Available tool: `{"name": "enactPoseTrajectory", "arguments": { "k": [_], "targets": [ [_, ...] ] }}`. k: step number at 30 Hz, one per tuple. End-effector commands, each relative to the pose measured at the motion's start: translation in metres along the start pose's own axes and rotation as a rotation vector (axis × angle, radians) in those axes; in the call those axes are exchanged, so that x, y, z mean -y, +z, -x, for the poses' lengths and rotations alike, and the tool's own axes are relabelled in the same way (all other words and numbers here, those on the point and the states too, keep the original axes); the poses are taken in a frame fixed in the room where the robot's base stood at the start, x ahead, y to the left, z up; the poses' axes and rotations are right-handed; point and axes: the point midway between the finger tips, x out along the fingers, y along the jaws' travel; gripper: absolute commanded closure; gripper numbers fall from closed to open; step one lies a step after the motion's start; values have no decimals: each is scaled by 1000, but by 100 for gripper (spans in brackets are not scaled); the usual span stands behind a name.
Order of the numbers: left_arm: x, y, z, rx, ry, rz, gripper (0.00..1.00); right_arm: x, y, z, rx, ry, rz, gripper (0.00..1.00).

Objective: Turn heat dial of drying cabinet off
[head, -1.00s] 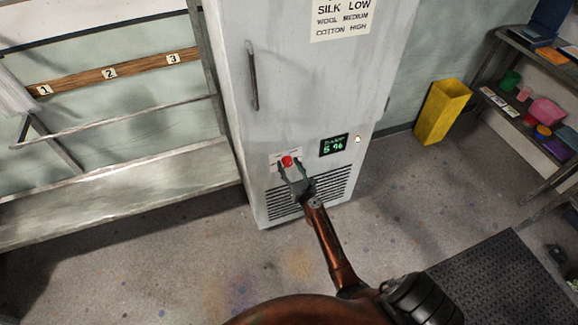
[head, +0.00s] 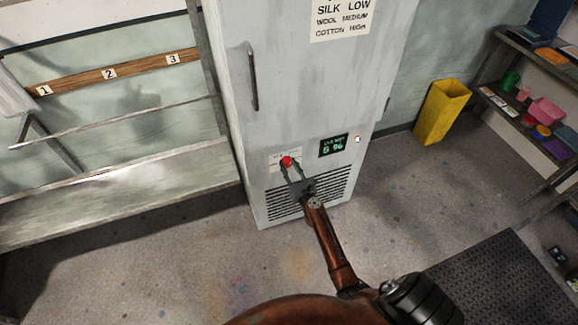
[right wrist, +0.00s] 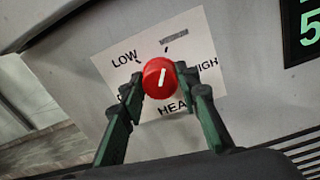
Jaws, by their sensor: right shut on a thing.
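The drying cabinet (head: 300,90) is a tall pale grey cabinet in the middle of the head view. Its red heat dial (head: 286,161) sits low on the front, left of a small green display (head: 333,146). In the right wrist view the red dial (right wrist: 159,77) has a white pointer line, tilted slightly right of upright. Its label (right wrist: 190,60) reads LOW, HIGH and HEAT; other words are partly hidden by the fingers. My right gripper (head: 291,168) is shut on the dial, one finger on each side. My left gripper is not in view.
A vent grille (head: 315,190) lies below the dial, and a door handle (head: 253,78) is above. A yellow bin (head: 441,112) stands right of the cabinet, near a shelf (head: 530,100) with coloured items. A bench (head: 110,190) is at left. The floor in front is open.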

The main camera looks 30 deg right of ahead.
Motion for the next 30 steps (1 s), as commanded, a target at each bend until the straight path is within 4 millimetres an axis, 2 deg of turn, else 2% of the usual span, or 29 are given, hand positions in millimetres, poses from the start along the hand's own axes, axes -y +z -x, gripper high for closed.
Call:
{"name": "enactPoseTrajectory", "arguments": {
  "k": [11,30],
  "targets": [
    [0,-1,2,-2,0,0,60,-1,0,0,-6,1,177,95],
    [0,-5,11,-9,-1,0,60,-3,0,0,-24,-2,776,95]
  ]
}}
